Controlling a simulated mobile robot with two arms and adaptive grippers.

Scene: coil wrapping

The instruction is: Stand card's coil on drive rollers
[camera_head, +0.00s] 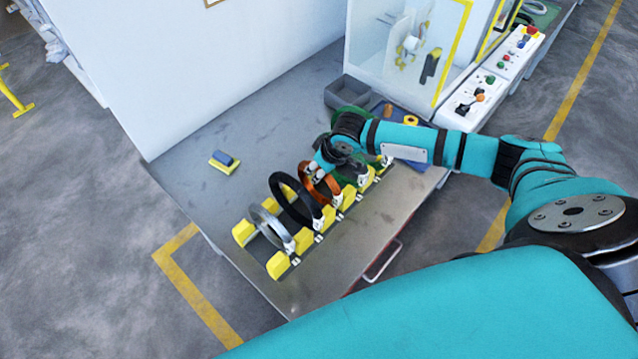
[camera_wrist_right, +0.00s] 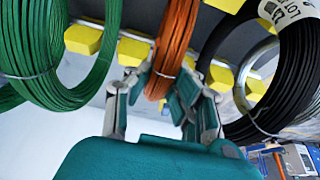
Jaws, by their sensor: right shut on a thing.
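My right gripper (camera_head: 318,174) is shut on the orange coil (camera_head: 333,187), which stands upright in a rack of yellow blocks (camera_head: 278,264). In the right wrist view, the fingers (camera_wrist_right: 160,86) sit on both sides of the orange strand bundle (camera_wrist_right: 176,38). A black coil (camera_head: 277,190) and a silver coil (camera_head: 258,223) stand to its left in the head view. A green coil (camera_wrist_right: 68,98) stands on its other side, partly hidden by my arm in the head view. No card with readable text shows, and the drive rollers cannot be made out clearly. My left gripper is out of view.
A glass-fronted machine with a yellow frame (camera_head: 452,55) stands at the back, beside a control panel (camera_head: 488,90). A grey bin (camera_head: 346,92) is near it. A small blue and yellow item (camera_head: 225,161) lies on the grey table (camera_head: 190,150).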

